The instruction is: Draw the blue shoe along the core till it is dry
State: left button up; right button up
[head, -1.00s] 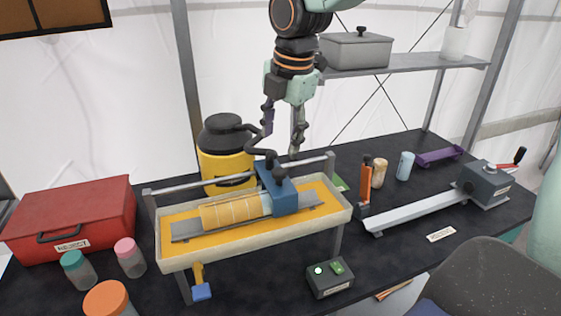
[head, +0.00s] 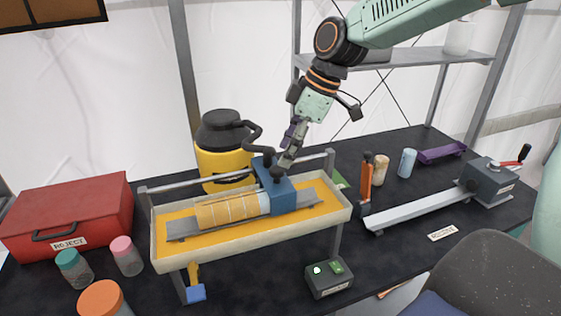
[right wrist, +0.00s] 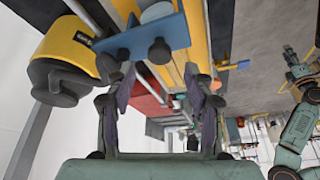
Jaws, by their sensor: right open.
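The blue shoe (head: 281,196) sits over the right part of the core (head: 230,210), on the rail above a yellow-floored tray (head: 255,231). A black hose runs from the yellow vacuum (head: 222,160) to the shoe. My right gripper (head: 287,160) is just above the shoe's dark knob, tilted. In the right wrist view the jaws (right wrist: 158,100) are apart with nothing between them, and the blue shoe (right wrist: 150,38) lies beyond the fingertips. Whether a finger touches the knob cannot be told. The core's right end is partly hidden by the shoe.
A red reject box (head: 70,215) and lidded jars stand at left. A control box (head: 328,277) with a lit button is in front. A grey channel (head: 415,207) with a crank box lies at right. An orange-handled tool (head: 366,180) stands right of the tray.

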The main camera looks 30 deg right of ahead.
aim_at(277, 168)
jog(key=shift+x, duration=2.3)
grip_shut()
